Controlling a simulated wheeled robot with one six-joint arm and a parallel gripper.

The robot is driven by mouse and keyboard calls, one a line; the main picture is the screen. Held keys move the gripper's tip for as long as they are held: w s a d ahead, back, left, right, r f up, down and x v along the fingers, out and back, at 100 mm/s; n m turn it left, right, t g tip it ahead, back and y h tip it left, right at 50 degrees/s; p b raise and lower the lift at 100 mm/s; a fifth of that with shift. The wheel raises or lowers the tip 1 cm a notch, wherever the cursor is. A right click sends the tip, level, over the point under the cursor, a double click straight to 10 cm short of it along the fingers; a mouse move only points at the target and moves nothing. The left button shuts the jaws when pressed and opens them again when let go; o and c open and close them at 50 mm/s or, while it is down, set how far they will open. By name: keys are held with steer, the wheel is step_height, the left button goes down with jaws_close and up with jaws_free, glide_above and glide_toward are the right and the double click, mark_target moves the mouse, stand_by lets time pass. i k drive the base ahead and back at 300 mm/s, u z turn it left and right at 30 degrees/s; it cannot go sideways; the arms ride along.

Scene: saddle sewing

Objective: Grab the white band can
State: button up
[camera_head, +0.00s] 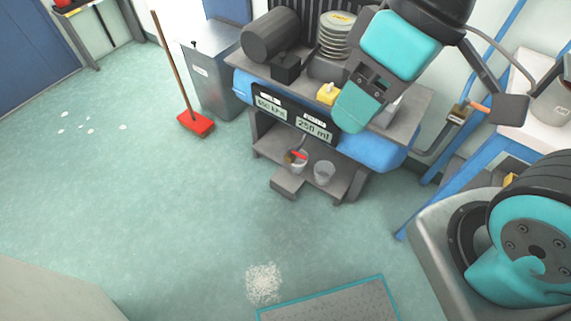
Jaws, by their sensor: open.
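My gripper (428,111) reaches in from the upper right, its jaws spread wide apart.
The bench has a blue front with a display (290,115), stacked discs (336,34) and a yellow block (327,93). A red broom (196,123) leans by a grey cabinet (212,75). A white-topped table (546,133) stands right. White flakes (263,283) lie on open floor.

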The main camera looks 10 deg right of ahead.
mark_target(299, 167)
steer(key=u, duration=0.4)
steer(key=i, duration=1.3)
steer(key=z, duration=0.35)
